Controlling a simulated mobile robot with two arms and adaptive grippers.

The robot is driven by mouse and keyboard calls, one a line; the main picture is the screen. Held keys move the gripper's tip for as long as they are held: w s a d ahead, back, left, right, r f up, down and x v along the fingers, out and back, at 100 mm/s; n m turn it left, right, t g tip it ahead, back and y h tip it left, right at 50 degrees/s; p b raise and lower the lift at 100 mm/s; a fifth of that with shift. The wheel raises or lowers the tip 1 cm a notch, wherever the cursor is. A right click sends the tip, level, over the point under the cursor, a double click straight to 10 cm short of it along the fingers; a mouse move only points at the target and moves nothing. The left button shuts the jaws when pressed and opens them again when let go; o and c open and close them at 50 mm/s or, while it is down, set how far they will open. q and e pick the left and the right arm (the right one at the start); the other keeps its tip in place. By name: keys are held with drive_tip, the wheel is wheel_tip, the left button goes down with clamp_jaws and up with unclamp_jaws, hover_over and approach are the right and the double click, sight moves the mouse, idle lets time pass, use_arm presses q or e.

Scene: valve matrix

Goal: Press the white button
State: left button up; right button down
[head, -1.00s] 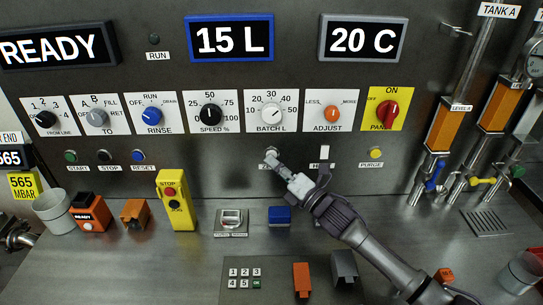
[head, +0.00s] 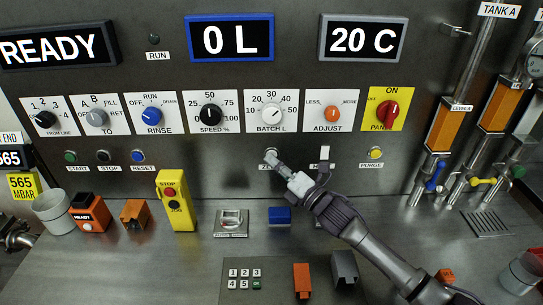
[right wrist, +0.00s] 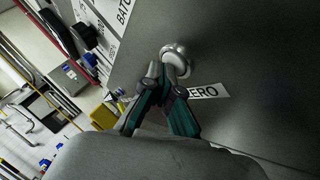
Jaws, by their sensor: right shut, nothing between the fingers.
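The white button (right wrist: 178,60) is a round knob on the grey panel, above a label (right wrist: 203,92) of which "ERO" can be read in the right wrist view. In the head view the button (head: 270,152) is mostly hidden by my right gripper (head: 273,160). My right gripper is shut and empty, and its fingertips (right wrist: 162,70) are at the button and seem to touch it. My left gripper is not in view.
The blue-framed display (head: 231,40) reads 0 L. A row of dials, including BATCH L (head: 270,111), is above the button. A white switch (head: 325,153) is to the right. A blue block (head: 279,215) stands on the steel bench below.

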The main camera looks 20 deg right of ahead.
drive_tip(key=shift+s+a, duration=0.2)
drive_tip(key=shift+s, duration=0.55)
drive_tip(key=shift+p, duration=0.3)
drive_tip(key=s, duration=0.2)
drive_tip(key=s+a+p, duration=0.1)
drive_tip(key=s, duration=0.1)
drive_tip(key=shift+s+a, duration=0.2)
drive_tip(key=shift+s, duration=0.2)
idle(0.9)
